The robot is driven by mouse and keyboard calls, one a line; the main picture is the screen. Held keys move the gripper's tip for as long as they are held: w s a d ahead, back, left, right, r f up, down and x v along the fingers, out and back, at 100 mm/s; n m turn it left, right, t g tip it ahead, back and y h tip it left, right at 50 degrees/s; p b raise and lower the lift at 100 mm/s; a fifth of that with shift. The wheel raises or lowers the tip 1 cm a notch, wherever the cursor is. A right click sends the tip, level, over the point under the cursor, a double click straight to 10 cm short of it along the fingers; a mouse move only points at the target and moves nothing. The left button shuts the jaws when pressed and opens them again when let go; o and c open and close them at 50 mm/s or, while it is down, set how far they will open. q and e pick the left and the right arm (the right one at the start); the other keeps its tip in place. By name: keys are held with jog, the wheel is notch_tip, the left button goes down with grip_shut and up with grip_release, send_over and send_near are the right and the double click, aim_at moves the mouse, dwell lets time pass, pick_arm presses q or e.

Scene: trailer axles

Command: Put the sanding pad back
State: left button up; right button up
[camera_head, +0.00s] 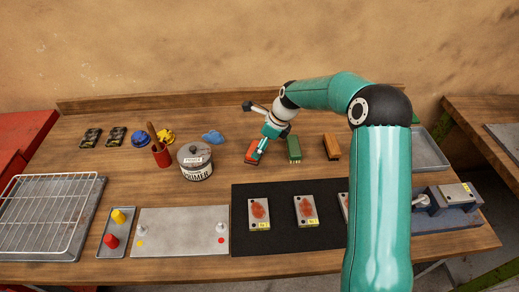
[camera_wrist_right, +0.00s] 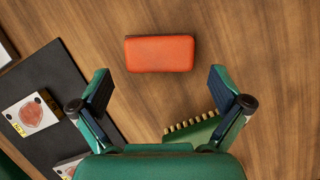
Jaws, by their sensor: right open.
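An orange-red block (camera_head: 251,152), which looks like the sanding pad, lies flat on the wooden table. In the right wrist view the block (camera_wrist_right: 160,53) lies just beyond the fingertips, and nothing is between the fingers. My right gripper (camera_wrist_right: 160,88) is open above the table. In the head view my right gripper (camera_head: 262,147) partly covers the block. My left gripper is not in view.
A green brush (camera_head: 294,150) lies just right of the block, and a brown-orange block (camera_head: 331,147) lies beyond it. A primer can (camera_head: 196,163) stands to the left. A black mat (camera_head: 282,242) holds several plates in front.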

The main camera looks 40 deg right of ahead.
jog(key=v, duration=0.9)
jog(key=shift+b, duration=0.45)
jog(key=shift+f, duration=0.1)
